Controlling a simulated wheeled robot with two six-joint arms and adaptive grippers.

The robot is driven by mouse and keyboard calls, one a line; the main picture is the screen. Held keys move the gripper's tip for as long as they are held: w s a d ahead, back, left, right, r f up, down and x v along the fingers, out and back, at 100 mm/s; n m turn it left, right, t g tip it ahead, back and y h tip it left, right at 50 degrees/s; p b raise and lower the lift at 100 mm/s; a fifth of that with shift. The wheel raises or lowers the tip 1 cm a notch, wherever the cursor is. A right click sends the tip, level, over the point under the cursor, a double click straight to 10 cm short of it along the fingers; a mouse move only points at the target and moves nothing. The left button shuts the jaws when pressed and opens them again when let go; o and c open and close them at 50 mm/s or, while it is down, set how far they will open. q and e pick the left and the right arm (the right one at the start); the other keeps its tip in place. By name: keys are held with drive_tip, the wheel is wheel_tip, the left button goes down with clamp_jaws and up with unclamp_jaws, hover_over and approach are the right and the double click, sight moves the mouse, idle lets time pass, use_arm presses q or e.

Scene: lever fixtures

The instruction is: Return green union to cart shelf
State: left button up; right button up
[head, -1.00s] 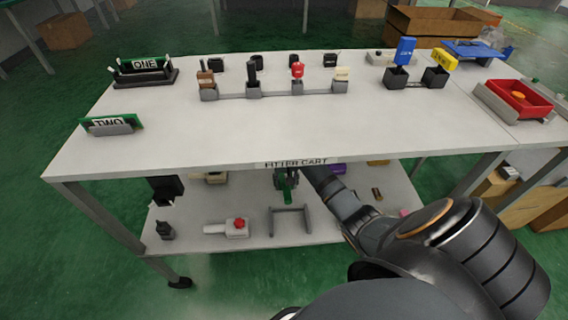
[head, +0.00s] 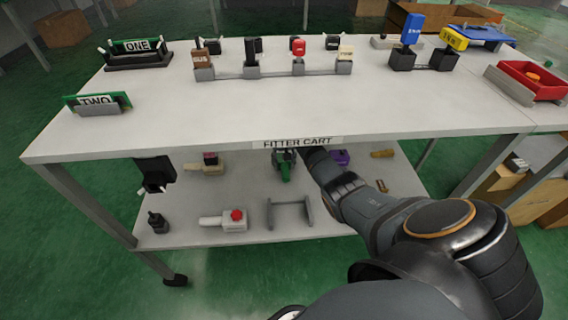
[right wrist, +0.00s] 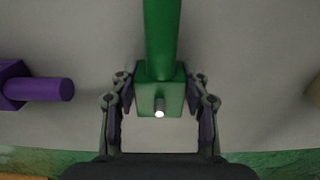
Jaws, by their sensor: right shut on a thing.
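The green union (head: 285,170) is under the cart's top, over the lower shelf (head: 340,222). In the right wrist view the green union (right wrist: 160,92) shows a square block with a small bright round tip and a long round bar running away. My right gripper (head: 286,154) is shut on the block, one finger on each side. In the right wrist view the gripper (right wrist: 160,108) has its fingers against the block. I cannot tell whether the union touches the shelf. My left gripper is not in view.
A purple fitting (right wrist: 40,88) lies left of the union in the right wrist view. A grey bracket (head: 290,212) and a red-and-white valve (head: 230,219) are nearer the shelf's front. The tabletop edge labelled FITTER CART (head: 297,142) is above my right arm.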

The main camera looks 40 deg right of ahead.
drive_tip(key=shift+f, duration=0.1)
drive_tip(key=o, duration=1.2)
wheel_tip(320, 180, up, 7)
drive_tip(key=p, duration=0.3)
drive_tip(key=shift+r, duration=0.35)
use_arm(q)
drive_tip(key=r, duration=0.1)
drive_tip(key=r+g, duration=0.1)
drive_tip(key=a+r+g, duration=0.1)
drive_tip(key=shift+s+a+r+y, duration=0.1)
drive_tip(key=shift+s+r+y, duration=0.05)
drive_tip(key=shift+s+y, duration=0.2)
